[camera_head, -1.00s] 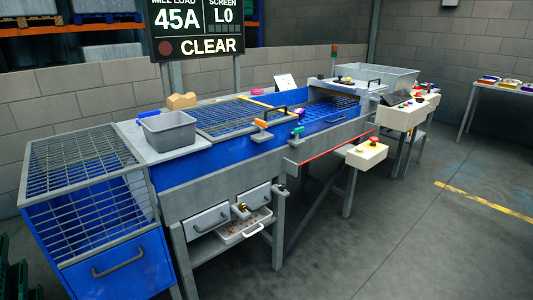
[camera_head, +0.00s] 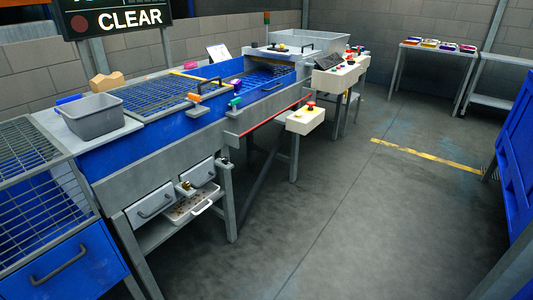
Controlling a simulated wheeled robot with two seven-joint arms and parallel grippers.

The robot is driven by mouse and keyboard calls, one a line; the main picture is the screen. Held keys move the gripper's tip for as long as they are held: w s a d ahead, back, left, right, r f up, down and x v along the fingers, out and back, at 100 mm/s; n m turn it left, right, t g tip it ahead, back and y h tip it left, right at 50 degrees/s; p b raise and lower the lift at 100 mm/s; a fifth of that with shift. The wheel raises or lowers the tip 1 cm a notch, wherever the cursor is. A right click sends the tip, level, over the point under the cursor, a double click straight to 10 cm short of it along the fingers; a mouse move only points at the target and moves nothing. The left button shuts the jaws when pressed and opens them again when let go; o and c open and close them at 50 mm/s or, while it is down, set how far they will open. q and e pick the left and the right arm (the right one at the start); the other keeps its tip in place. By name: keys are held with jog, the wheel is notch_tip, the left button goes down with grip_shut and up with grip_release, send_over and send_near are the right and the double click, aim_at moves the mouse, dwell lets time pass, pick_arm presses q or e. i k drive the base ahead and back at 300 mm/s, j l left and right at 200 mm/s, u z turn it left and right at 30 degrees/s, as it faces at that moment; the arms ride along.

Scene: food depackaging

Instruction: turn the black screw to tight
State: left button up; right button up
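No black screw can be made out for certain at this distance. A small dark part (camera_head: 226,160) shows near the top of a front leg, too small to identify. Neither of my grippers is in view.
A grey bin (camera_head: 95,118) stands on the machine. A cream box with a red button (camera_head: 306,120) and a control console (camera_head: 340,75) stick out toward the aisle. Large blue containers (camera_head: 520,150) stand at right. The floor (camera_head: 340,220) between is clear.

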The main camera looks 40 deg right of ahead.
aim_at(224, 159)
jog(key=z, duration=0.8)
